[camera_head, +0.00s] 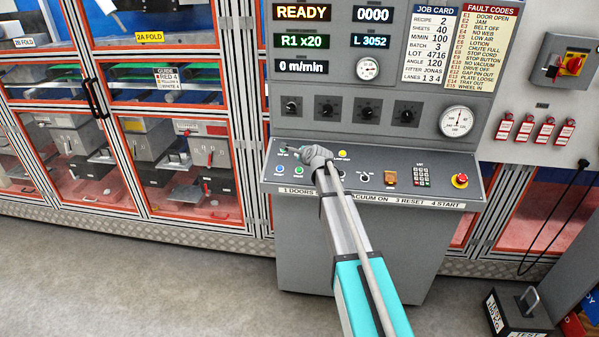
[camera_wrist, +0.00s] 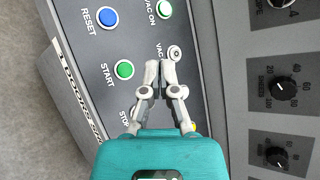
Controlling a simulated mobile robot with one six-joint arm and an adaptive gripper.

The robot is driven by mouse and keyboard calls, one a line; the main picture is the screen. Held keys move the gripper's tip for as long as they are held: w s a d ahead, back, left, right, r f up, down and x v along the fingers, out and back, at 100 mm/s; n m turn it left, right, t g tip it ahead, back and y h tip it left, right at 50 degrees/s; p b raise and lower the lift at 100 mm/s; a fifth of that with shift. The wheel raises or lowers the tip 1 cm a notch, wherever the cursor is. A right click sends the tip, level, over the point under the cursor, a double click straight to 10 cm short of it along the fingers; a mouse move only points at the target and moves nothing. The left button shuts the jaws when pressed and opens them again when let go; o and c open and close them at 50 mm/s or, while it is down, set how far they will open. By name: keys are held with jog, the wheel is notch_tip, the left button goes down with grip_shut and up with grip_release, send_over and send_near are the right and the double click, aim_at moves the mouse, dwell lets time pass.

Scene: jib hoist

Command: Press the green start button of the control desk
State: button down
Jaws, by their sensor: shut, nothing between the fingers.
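The green START button (camera_wrist: 124,69) shows in full in the wrist view, on the sloping grey desk top. In the head view it is a small green button (camera_head: 298,170) near the desk's left front. My gripper (camera_wrist: 160,68) has its fingertips together and empty. In the wrist view they lie to the right of START, over bare panel beside a small pale round fitting. In the head view my gripper (camera_head: 300,152) is over the desk's left part. The height of the fingertips above the panel is hard to tell.
The blue RESET button (camera_wrist: 107,16) and green VAC ON button (camera_wrist: 163,9) are near START. The STOP label is partly hidden by my gripper. A red mushroom button (camera_head: 460,180) is at the desk's right. Dark knobs (camera_head: 327,110) line the upright panel behind.

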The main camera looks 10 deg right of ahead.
aim_at(299, 170)
jog(key=shift+w+d+f+b, duration=0.15)
jog(key=shift+w+f+b, duration=0.35)
jog(key=shift+f+b, duration=0.7)
jog(key=shift+w+d+f+b, duration=0.2)
jog(key=shift+w+f+b, duration=0.3)
jog(key=shift+f+b, duration=0.7)
jog(key=shift+w+d+f+b, duration=0.15)
jog(key=shift+w+f+b, duration=0.35)
jog(key=shift+f+b, duration=0.7)
jog(key=shift+f, duration=0.15)
jog(key=shift+f, duration=0.15)
jog(key=shift+w+f+b, duration=0.15)
jog(key=shift+f+b, duration=0.05)
jog(key=shift+b, duration=0.1)
